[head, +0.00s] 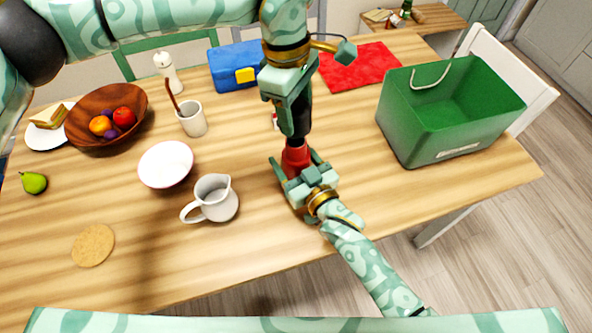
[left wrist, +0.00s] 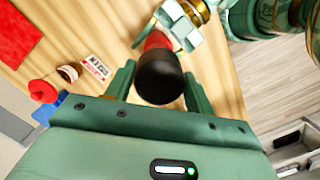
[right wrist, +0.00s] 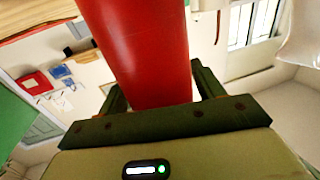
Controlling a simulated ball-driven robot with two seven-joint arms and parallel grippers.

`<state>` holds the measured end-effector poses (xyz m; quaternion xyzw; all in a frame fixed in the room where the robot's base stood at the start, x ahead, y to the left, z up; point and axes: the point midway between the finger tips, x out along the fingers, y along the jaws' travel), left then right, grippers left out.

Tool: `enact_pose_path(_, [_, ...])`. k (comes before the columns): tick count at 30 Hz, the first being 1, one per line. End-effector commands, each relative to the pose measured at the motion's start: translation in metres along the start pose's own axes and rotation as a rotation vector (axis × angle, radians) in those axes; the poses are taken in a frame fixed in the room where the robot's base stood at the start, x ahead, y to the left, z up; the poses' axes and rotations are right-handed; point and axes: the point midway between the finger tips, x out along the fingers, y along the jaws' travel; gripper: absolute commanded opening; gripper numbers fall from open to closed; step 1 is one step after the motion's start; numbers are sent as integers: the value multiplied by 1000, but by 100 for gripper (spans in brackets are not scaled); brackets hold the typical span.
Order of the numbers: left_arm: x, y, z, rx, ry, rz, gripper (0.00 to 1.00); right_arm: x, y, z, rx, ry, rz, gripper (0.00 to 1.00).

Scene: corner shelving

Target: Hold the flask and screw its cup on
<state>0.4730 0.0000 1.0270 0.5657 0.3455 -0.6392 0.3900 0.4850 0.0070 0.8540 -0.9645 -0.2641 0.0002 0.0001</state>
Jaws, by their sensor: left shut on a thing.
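The red flask (head: 296,157) stands upright near the middle of the table, and its body fills the right wrist view (right wrist: 150,50). My right gripper (head: 300,178) is shut around its lower part from the front. The black cup (head: 297,119) is directly above the flask, in line with it. My left gripper (head: 293,108) points down and is shut on the cup. In the left wrist view the cup (left wrist: 160,77) sits between the two fingers and hides most of the flask. I cannot tell whether the cup touches the flask's neck.
A white jug (head: 213,199), a bowl (head: 166,164) and a utensil cup (head: 192,119) stand left of the flask. A blue box (head: 232,66) and a red cloth (head: 358,66) lie behind. A green bin (head: 440,115) stands right. The front of the table is mostly clear.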

Motion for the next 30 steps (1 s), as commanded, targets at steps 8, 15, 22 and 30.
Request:
enact_pose_path(8, [3, 0, 0, 0, 0, 0, 31, 0, 0, 0, 0, 0, 0, 14])
enact_pose_path(15, [36, 0, -3, -1, -2, -1, 31, 0, 0, 0, 0, 0, 0, 14])
enact_pose_path(22, [49, 0, -4, 1, -2, 1, 31, 0, 0, 0, 0, 0, 0, 14])
enact_pose_path(30, [49, 0, -4, 0, -2, 0, 31, 0, 0, 0, 0, -1, 0, 14])
